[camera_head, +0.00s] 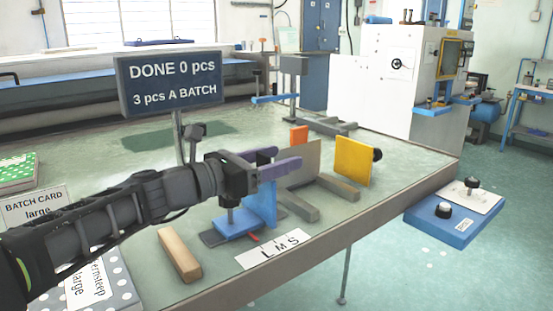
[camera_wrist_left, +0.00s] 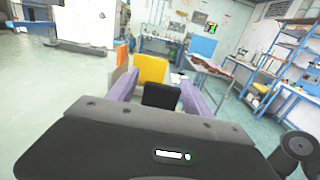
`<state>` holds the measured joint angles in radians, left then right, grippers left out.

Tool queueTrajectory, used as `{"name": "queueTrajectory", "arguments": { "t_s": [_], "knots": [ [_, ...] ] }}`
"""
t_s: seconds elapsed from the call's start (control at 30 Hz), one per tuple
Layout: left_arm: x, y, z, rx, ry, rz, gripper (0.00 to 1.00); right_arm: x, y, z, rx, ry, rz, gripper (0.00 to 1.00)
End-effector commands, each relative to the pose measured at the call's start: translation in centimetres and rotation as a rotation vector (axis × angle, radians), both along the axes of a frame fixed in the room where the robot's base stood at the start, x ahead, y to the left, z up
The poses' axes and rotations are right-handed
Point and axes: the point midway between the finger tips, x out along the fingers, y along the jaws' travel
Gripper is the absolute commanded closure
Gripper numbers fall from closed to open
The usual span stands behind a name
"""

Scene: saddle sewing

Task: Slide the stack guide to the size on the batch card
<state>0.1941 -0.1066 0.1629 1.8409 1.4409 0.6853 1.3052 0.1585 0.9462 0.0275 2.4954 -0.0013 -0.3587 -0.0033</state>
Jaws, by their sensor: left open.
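The stack guide looks to be the blue upright plate (camera_head: 262,205) with a blue foot on a dark strip. A small red pointer (camera_head: 252,237) shows at its foot, near the L end of the white L M S scale (camera_head: 272,250); its exact mark is unclear. My left gripper (camera_head: 287,158) is open, its purple fingers above and just beyond the blue plate. The fingers also show in the left wrist view (camera_wrist_left: 158,92), apart. My right gripper is out of view.
A yellow plate (camera_head: 353,161) with a black knob, a grey plate (camera_head: 305,163) and an orange block (camera_head: 299,135) stand beyond the guide. A wooden block (camera_head: 180,254) lies left of the scale. The count sign (camera_head: 170,82) stands behind my arm.

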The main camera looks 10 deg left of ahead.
Motion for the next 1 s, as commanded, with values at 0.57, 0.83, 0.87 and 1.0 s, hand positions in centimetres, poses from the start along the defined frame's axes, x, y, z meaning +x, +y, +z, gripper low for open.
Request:
{"name": "queueTrajectory", "arguments": {
  "t_s": [0.57, 0.83, 0.87, 1.0],
  "knots": [
    [-3.6, 3.0, 0.1, 0.001, -0.001, 0.002, 0.42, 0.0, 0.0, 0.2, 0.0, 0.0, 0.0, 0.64],
    [-5.9, 4.9, 0.0, 0.001, 0.001, 0.001, 0.42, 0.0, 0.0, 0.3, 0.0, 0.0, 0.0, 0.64],
    [-6.0, 5.0, 0.0, 0.001, 0.001, 0.0, 0.42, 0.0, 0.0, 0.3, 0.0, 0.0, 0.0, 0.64],
    [-6.0, 5.0, -0.1, 0.0, 0.0, -0.001, 0.42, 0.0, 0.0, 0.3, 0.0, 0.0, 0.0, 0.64]
  ]
}}
